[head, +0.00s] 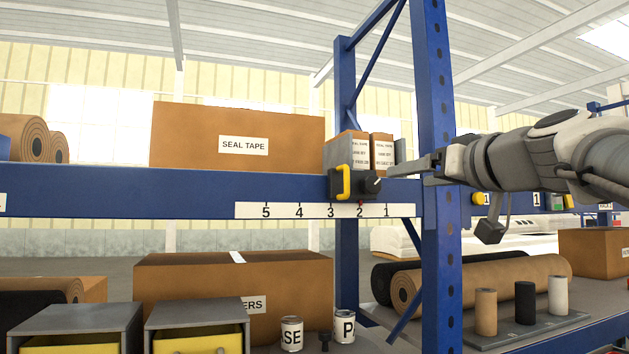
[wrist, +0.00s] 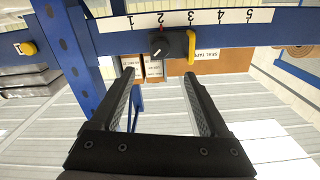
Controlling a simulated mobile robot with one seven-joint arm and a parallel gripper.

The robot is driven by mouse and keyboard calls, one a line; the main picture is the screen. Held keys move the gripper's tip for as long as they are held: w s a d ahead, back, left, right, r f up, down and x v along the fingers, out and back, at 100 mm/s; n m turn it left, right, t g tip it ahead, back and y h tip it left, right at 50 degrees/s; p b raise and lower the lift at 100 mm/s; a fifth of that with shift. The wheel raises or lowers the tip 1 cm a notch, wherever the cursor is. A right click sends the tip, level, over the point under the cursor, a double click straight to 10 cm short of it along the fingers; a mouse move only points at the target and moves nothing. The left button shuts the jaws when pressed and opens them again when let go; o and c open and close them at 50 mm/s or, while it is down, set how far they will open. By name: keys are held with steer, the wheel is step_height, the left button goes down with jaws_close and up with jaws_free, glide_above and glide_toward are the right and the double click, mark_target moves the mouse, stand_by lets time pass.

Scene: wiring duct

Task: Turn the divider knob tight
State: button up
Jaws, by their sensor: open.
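The divider knob (head: 371,184) is black with a white pointer line and sits on the front of the blue shelf beam, just right of a yellow handle (head: 344,182) on a dark block. In the wrist view, which is upside down, the knob (wrist: 159,46) shows beyond the fingertips, roughly centred between them, with the yellow handle (wrist: 191,48) to its right. A red mark shows at number 2 on the white scale strip (head: 300,211). My gripper (head: 384,166) is open and empty, close to the knob; no contact shows in the wrist view.
A blue upright (head: 437,120) stands close by my gripper and arm. A large SEAL TAPE box (head: 200,135) and smaller boxes (head: 382,150) stand on the shelf behind the beam. Below are a brown carton (head: 180,290), cans (head: 291,333) and grey bins with yellow drawers.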

mark_target(374, 183)
steer(key=p+x, duration=0.3)
steer(key=x, duration=0.9)
jaws_close()
